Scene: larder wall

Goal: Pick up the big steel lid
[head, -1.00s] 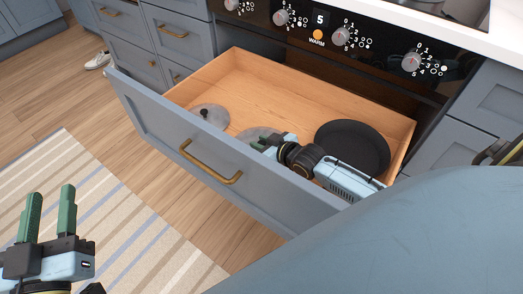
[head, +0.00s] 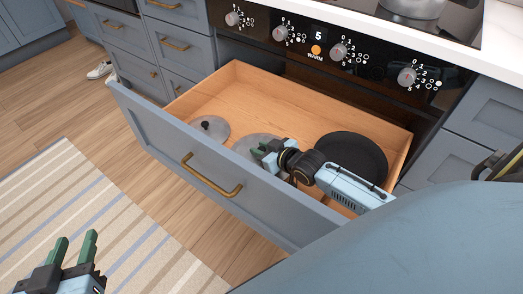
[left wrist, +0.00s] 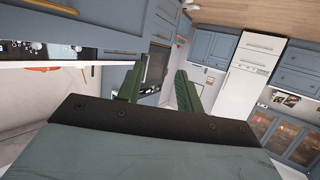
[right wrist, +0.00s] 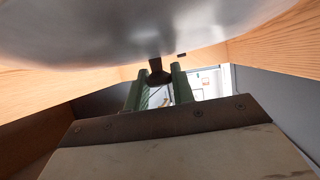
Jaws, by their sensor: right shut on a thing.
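The big steel lid (head: 248,143) is in the open drawer, between a smaller lid and a dark pan. My right gripper (head: 265,151) reaches into the drawer over its front and partly hides the lid. In the right wrist view the lid (right wrist: 130,30) fills the top, and its dark knob (right wrist: 158,72) sits between the fingertips of my right gripper (right wrist: 159,78), which is shut on it. Whether the lid is clear of the drawer floor, I cannot tell. My left gripper (head: 76,250) is open and empty above the striped rug.
The wooden drawer (head: 270,92) also holds a smaller steel lid (head: 212,129) at left and a dark pan (head: 352,153) at right, close to my right arm. The oven's knob panel (head: 330,50) rises behind it. The striped rug (head: 120,230) is clear.

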